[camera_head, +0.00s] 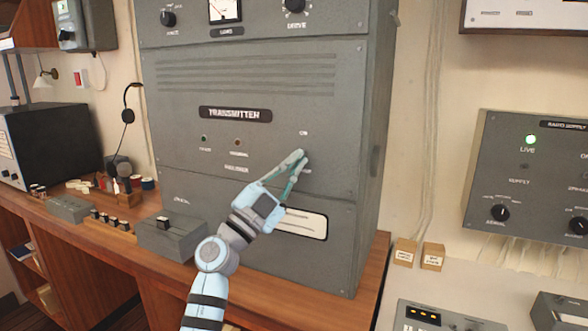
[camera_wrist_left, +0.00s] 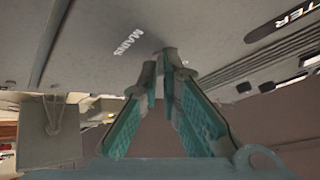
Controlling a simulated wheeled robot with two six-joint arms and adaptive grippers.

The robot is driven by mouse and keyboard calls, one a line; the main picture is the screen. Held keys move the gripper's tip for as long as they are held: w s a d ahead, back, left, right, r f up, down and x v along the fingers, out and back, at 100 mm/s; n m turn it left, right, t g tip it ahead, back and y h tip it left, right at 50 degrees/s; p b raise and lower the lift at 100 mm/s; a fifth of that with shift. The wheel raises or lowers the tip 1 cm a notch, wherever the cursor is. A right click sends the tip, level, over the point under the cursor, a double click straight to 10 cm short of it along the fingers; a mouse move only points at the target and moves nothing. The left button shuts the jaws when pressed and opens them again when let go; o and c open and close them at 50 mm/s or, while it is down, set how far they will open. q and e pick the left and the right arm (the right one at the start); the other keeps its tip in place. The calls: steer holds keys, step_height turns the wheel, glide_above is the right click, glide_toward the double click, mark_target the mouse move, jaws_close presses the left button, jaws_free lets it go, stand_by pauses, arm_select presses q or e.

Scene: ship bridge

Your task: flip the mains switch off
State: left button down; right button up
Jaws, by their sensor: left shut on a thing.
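The grey transmitter cabinet (camera_head: 320,190) fills the middle of the head view. In the left wrist view the "MAINS" label (camera_wrist_left: 130,41) is beside the nearly meeting fingertips (camera_wrist_left: 162,75), which are close to the panel. My right gripper is not in view.
Two small indicators (camera_head: 237,142) sit left of the switch. A grey box (camera_head: 172,238) stands on the wooden desk (camera_head: 345,285) below. A radio panel (camera_head: 500,175) with a lit green "LIVE" lamp (camera_head: 530,140) is at the right. The panel around my gripper is clear.

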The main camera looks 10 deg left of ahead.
arm_select(q)
steer(key=c, duration=1.8)
jaws_free()
steer(key=shift+o, duration=0.2)
steer(key=v, duration=1.2)
steer(key=shift+s, duration=0.1)
